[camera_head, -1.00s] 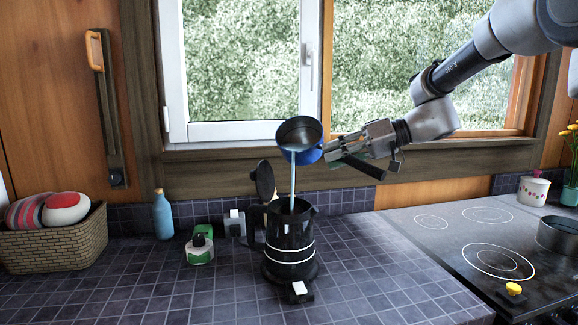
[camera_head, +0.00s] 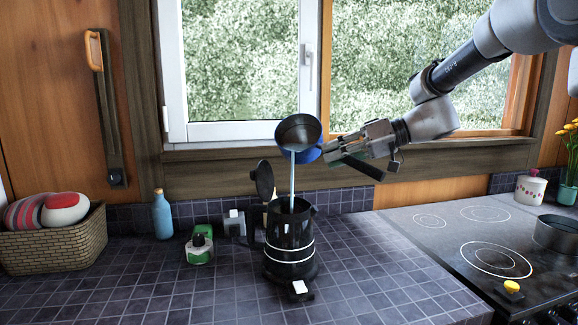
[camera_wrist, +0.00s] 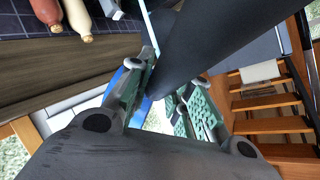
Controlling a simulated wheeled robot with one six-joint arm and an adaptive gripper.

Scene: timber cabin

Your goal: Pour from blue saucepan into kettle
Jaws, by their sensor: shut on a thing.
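The blue saucepan (camera_head: 308,155) is in the air, tilted with its dark open mouth toward the left front. A thin pale stream (camera_head: 292,178) falls from its lip into the open top of the black kettle (camera_head: 290,251). The kettle stands upright on the tiled counter, with white bands and its lid (camera_head: 265,181) raised at the left. My gripper (camera_head: 341,157) is shut on the saucepan's black handle (camera_head: 366,170), right of and above the kettle. In the wrist view, the dark handle (camera_wrist: 215,40) passes between the fingers and hides most of the pan. The liquid level in the kettle is hidden.
Left of the kettle are a green-and-white bottle (camera_head: 200,250), a blue bottle (camera_head: 162,217) and a wicker basket (camera_head: 55,248). At the right is a cooktop (camera_head: 440,240) with a dark pot (camera_head: 556,236). The window (camera_head: 245,70) is behind.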

